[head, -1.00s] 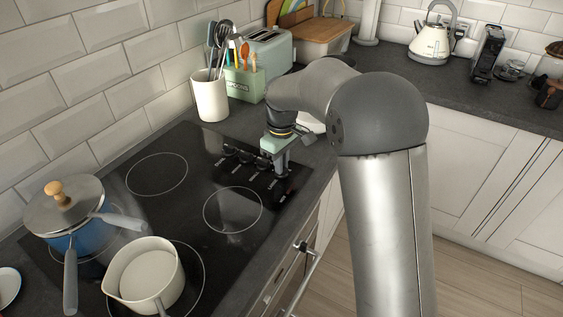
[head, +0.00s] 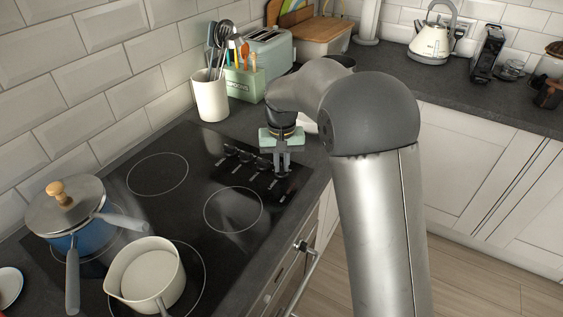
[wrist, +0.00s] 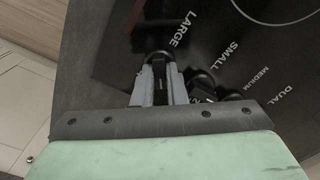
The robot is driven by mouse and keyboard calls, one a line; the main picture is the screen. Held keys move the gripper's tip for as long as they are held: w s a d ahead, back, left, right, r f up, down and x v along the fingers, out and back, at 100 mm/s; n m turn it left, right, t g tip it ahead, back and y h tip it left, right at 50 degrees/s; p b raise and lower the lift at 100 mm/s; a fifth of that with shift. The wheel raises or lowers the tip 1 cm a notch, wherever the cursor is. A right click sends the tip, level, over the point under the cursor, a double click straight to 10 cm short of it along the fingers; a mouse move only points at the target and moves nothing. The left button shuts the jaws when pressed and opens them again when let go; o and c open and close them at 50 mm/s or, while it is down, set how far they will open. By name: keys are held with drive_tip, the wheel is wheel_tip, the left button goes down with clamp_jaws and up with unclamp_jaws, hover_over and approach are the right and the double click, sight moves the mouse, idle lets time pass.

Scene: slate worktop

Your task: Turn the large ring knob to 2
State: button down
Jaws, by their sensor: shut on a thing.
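The large ring knob (wrist: 160,57) is a small black knob beside the white word LARGE in the wrist view. My gripper (wrist: 160,70) is shut on it, with one grey finger on each side. In the head view my gripper (head: 282,170) points down at the near right end of the knob row on the black cooktop (head: 190,215). The fingers hide most of the knob there. I cannot read the knob's setting in either view.
The neighbouring small ring knob (wrist: 203,82) sits close to my fingers. A blue pot (head: 66,240) with a lid and a cream saucepan (head: 150,272) stand on the cooktop's left side. A utensil crock (head: 211,98) and a toaster (head: 268,50) stand behind.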

sight(282, 167)
drive_tip(key=shift+r+m, duration=0.1)
drive_tip(key=shift+m, duration=0.5)
drive_tip(key=c, duration=1.5)
unclamp_jaws()
drive_tip(key=shift+o, duration=0.2)
drive_tip(key=shift+r, duration=0.1)
wheel_tip(282, 167, up, 17)
drive_tip(key=shift+r, duration=0.1)
